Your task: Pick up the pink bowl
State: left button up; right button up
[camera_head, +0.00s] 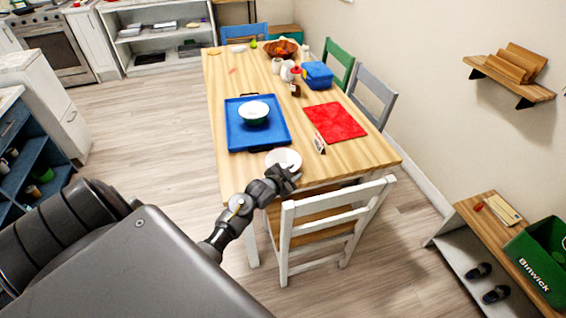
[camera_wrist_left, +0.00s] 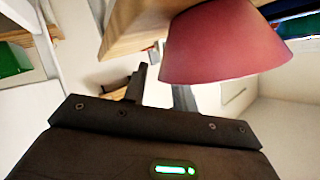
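The pink bowl (camera_head: 284,158) stands at the near edge of the wooden table; the head view shows mostly its pale inside. Its pink outer wall (camera_wrist_left: 222,45) fills the upper middle of the left wrist view, upside down in that picture. My left gripper (camera_head: 293,174) is at the near side of the bowl, close to its rim. In the left wrist view its two fingers (camera_wrist_left: 160,88) are apart, and the bowl hides the tip of one. I cannot tell whether they touch the bowl. My right gripper is not in view.
A blue tray (camera_head: 236,137) with a green-and-white bowl (camera_head: 254,113) lies beyond the pink bowl. A red mat (camera_head: 335,122) and a small upright card (camera_head: 320,143) are to its right. A white chair (camera_head: 318,226) stands at the table's near end, close to my left arm.

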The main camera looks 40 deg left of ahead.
pick_arm(q)
grip_shut()
jog(key=shift+r, duration=0.65)
jog(key=s+a+r, duration=0.1)
jog(key=r, duration=0.1)
jog(key=s+a+r, duration=0.1)
jog(key=r, duration=0.1)
jog(key=s+a+r, duration=0.1)
jog(key=r, duration=0.1)
jog(key=shift+r, duration=0.4)
jog(key=s+a+r+b, duration=0.1)
jog(key=s+a+r, duration=0.4)
jog(key=s+a, duration=0.1)
jog(key=shift+s+a, duration=0.15)
jog(key=shift+s, duration=0.45)
